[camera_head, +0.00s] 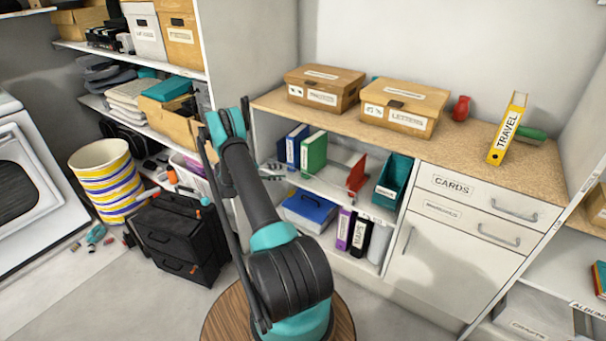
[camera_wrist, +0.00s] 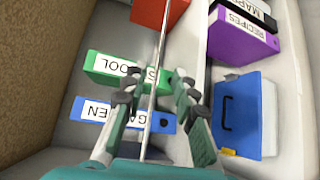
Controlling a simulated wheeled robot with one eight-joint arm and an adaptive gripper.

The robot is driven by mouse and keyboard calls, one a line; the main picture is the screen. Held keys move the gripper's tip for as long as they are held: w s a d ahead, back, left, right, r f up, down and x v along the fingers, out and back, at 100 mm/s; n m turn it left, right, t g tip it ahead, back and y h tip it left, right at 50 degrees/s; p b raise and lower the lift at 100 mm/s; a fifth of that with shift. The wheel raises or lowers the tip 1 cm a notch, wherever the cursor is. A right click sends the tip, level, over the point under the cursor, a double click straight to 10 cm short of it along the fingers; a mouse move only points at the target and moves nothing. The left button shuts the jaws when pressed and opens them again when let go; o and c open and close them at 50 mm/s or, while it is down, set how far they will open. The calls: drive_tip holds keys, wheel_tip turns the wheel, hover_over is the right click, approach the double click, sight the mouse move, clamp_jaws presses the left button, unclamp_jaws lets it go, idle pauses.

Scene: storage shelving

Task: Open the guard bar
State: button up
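The guard bar is a thin metal rod (camera_wrist: 149,118) that runs through the middle of the wrist view, in front of the shelf compartment. My gripper (camera_wrist: 153,82) is open, with one finger on each side of the rod and gaps visible between. In the head view my gripper (camera_head: 272,171) shows as small dark fingers at the left end of the middle shelf, partly behind my arm. I cannot make out the rod clearly in the head view. Behind the rod stand a green binder (camera_wrist: 105,68) and a blue binder (camera_wrist: 95,112).
The counter (camera_head: 340,107) above holds two cardboard boxes, a red jar (camera_head: 461,108) and a yellow TRAVEL binder (camera_head: 507,129). A teal holder (camera_head: 394,181) stands on the middle shelf. A blue-lidded box (camera_head: 310,208) is below. A black case (camera_head: 175,240) stands on the floor at left.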

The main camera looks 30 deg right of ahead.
drive_tip(key=x, duration=1.1)
clamp_jaws()
